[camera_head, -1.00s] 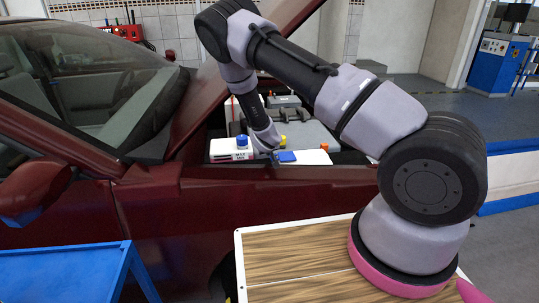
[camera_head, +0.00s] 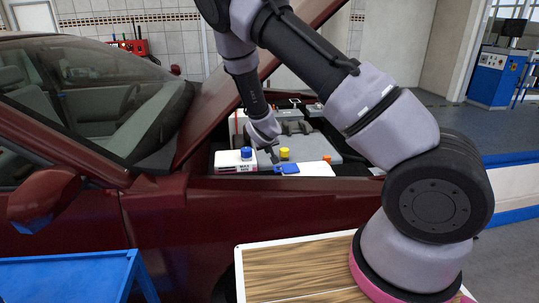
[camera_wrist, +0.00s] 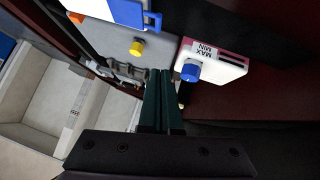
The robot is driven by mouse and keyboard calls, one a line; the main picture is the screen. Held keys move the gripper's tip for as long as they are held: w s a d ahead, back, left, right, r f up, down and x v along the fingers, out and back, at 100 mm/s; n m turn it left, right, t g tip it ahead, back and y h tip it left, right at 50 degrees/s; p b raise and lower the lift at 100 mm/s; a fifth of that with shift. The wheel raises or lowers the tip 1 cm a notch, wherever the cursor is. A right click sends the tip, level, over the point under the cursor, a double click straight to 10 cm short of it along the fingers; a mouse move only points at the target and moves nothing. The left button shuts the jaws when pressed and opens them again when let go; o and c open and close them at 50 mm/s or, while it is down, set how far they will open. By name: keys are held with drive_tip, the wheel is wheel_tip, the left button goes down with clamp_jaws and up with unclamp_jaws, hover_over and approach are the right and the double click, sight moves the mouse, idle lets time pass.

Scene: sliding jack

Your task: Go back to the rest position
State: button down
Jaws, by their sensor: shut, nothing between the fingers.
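My gripper (camera_head: 273,156) is over the near side of the open engine bay, with its fingers pointing down. In the wrist view its two dark fingers (camera_wrist: 163,78) lie together, with nothing between them. A white reservoir with a blue cap (camera_head: 246,154) and a MAX/MIN label is left of the fingers in the head view; it also shows in the wrist view (camera_wrist: 222,63). A yellow cap (camera_head: 284,153) and a blue flap (camera_head: 290,168) are to the right of the fingers. The fingers appear clear of the caps.
The dark red car (camera_head: 160,215) fills the left, with its raised hood beside my arm. A blue stand (camera_head: 70,277) is at lower left. A wooden-topped surface (camera_head: 295,268) is below my arm. Blue equipment (camera_head: 495,77) stands far right.

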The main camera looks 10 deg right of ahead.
drive_tip(key=s+d+r+m+g+y, duration=0.1)
drive_tip(key=s+d+r+m, duration=0.1)
drive_tip(key=s+r, duration=0.5)
drive_tip(key=s+d+r+m+g+y, duration=0.1)
drive_tip(key=s+d+r+y, duration=0.15)
drive_tip(key=r, duration=0.85)
drive_tip(key=s+d+r+m+g+y, duration=0.1)
drive_tip(key=s+d+r+m, duration=0.1)
drive_tip(key=s+r, duration=0.6)
drive_tip(key=s+d+r, duration=0.2)
drive_tip(key=s+r, duration=0.4)
drive_tip(key=s, duration=0.2)
drive_tip(key=s+d+r+t, duration=0.1)
drive_tip(key=s+r, duration=0.4)
drive_tip(key=s, duration=0.4)
drive_tip(key=shift+s+d+r, duration=0.2)
drive_tip(key=shift+d+r, duration=0.2)
